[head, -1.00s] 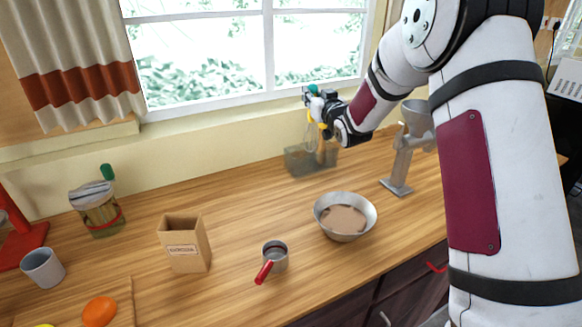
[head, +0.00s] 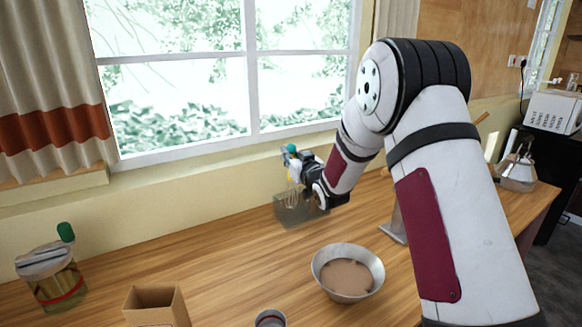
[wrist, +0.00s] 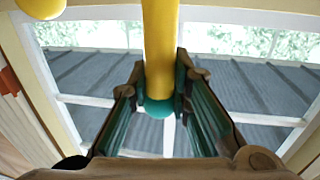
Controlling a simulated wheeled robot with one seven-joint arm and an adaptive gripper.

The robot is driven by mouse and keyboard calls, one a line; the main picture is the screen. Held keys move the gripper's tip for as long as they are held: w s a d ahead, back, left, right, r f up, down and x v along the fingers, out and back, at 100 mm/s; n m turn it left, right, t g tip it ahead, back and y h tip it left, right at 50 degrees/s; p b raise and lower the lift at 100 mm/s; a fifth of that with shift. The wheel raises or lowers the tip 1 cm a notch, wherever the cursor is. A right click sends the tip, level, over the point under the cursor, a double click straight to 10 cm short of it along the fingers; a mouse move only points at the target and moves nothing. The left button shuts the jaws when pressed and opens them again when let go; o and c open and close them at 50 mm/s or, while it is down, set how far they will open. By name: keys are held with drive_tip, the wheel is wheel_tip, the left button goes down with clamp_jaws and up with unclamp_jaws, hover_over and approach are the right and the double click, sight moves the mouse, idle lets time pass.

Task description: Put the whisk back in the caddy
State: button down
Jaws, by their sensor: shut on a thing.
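The whisk (head: 292,196) hangs upright with its wire loops down and a teal ball at the top of its yellow handle. My gripper (head: 294,163) is shut on this handle, which also shows between the fingers in the wrist view (wrist: 159,45). The caddy (head: 287,215) is a grey see-through box on the counter below the window. The wire loops overlap the caddy's rim in the head view. I cannot tell whether their lower ends are inside it or in front of it. My gripper is above the caddy.
A metal bowl (head: 372,257) with brown contents stands in front of the caddy. A grey metal stand (head: 394,222) is partly hidden behind my arm. A jar (head: 52,277), a cardboard box (head: 156,304) and a cup (head: 270,318) are further left. The window wall is close behind.

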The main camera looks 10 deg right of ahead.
drive_tip(key=shift+f, duration=1.55)
drive_tip(key=shift+f, duration=0.2)
drive_tip(key=c, duration=1.5)
unclamp_jaws()
